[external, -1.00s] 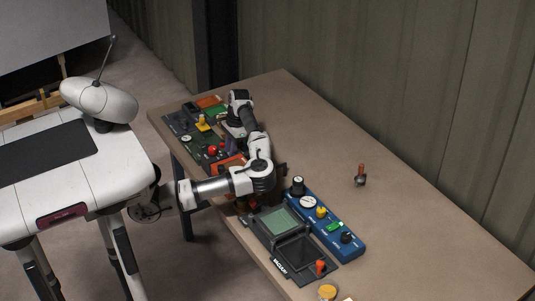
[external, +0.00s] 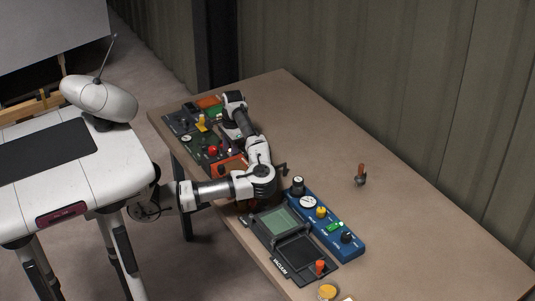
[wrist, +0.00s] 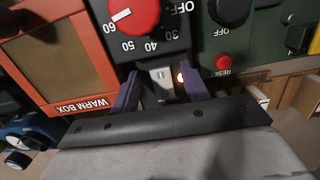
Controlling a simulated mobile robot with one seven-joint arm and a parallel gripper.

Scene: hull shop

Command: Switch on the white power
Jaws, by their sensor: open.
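In the wrist view, a small pale switch (wrist: 162,84) sits under a red dial on a dark panel, with a small glowing light (wrist: 180,77) just to its right. I cannot read a label on the switch or tell its position. My gripper (wrist: 159,73) is open, its two purple fingers on either side of the switch. Gaps show between them and the switch. In the external view my gripper (external: 230,131) is low over the far-left panels; my arm partly hides it and the switch is not visible there.
The red dial (wrist: 134,14) is close above the fingers. An orange warm box (wrist: 48,62) is at left, and a red reset button (wrist: 222,63) at right. A blue control panel (external: 331,248) stands nearer on the table. The table's right side is mostly clear.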

